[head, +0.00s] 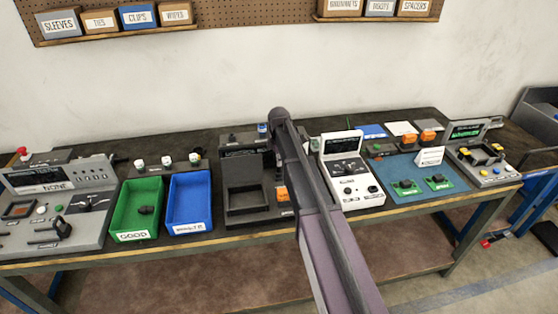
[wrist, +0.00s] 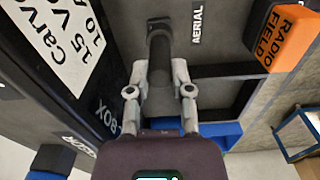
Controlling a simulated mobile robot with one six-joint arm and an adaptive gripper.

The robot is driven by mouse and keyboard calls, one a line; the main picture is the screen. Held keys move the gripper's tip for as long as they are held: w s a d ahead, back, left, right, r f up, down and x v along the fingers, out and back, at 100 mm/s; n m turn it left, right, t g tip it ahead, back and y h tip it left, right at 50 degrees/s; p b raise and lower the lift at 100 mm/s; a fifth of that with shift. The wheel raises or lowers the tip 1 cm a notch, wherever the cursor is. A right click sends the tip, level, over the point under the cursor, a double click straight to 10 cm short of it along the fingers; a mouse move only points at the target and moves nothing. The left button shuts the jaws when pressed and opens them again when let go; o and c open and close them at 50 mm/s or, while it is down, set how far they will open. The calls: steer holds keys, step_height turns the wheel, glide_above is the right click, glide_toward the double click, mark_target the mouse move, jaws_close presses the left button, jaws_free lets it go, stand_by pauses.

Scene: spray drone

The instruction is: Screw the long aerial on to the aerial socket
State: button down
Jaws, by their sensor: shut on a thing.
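In the wrist view my gripper (wrist: 161,75) is shut on a dark rod-like piece (wrist: 160,48), which looks like the long aerial. The rod stands out from a grey panel (wrist: 228,70), beside a label reading AERIAL. Its far end meets or overlaps a dark round part at the panel, which looks like the aerial socket. I cannot tell whether the thread is engaged. In the head view my arm covers the gripper and the aerial.
An orange RADIO FIELD block (wrist: 285,38) is at the right in the wrist view. On the bench are a green bin (head: 136,236), a blue bin (head: 188,229), a dark stand (head: 247,205) and a white tester (head: 350,206). A pegboard shelf hangs above.

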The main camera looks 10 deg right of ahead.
steer(key=m, duration=0.9)
steer(key=shift+m, duration=2.6)
steer(key=m, duration=0.5)
steer(key=shift+m, duration=0.3)
steer(key=m, duration=0.4)
steer(key=shift+f, duration=0.1)
steer(key=m, duration=0.5)
steer(key=shift+m, duration=0.3)
